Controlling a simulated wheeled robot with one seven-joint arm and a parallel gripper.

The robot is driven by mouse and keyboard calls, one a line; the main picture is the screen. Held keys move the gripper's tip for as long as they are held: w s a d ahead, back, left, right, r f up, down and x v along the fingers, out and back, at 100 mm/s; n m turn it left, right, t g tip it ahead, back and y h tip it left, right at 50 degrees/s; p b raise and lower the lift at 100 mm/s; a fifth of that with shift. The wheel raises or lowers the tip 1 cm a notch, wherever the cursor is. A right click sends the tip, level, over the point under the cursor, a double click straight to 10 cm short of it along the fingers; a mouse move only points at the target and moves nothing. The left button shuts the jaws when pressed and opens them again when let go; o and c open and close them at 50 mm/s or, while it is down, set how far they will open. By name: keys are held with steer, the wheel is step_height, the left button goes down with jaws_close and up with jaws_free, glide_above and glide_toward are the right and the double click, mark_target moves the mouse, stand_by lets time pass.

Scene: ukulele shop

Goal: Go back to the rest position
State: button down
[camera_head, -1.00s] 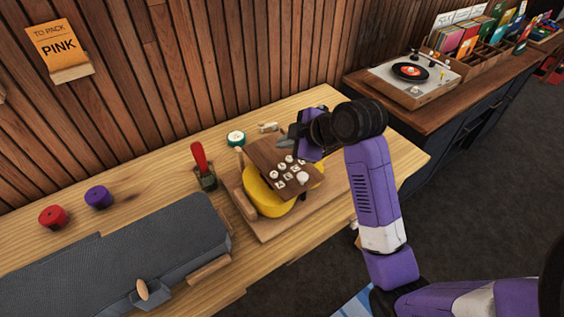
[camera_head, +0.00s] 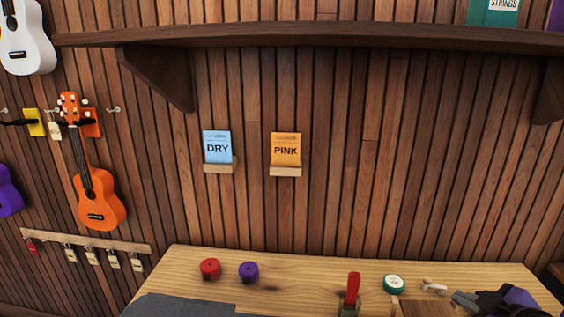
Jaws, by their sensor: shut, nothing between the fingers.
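My gripper (camera_head: 466,300) shows at the bottom right edge of the head view, over the wooden workbench. Its dark fingers point left and are shut with nothing between them. Only the end of my purple arm is in view; the rest is cut off by the lower edge. A brown wooden piece (camera_head: 427,309) lies just left of the gripper, mostly cut off.
The workbench (camera_head: 320,272) holds a red knob (camera_head: 209,268), a purple knob (camera_head: 248,272), a red-handled tool (camera_head: 352,289), a green-rimmed round tin (camera_head: 394,284) and a grey mat (camera_head: 175,306). DRY (camera_head: 217,148) and PINK (camera_head: 286,150) cards, ukuleles and a shelf (camera_head: 330,36) line the wall.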

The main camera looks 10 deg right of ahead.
steer(key=s+a+f+m+t+y, duration=0.1)
steer(key=s+a+f+m+t, duration=0.1)
steer(key=s+a, duration=1)
steer(key=s+a+f+m+t+y, duration=0.1)
steer(key=s+a+f+m, duration=0.2)
steer(key=s+a, duration=0.9)
steer(key=s, duration=0.8)
steer(key=shift+s+a+m+t, duration=0.3)
steer(key=shift+s+a+t, duration=0.1)
steer(key=shift+f, duration=0.1)
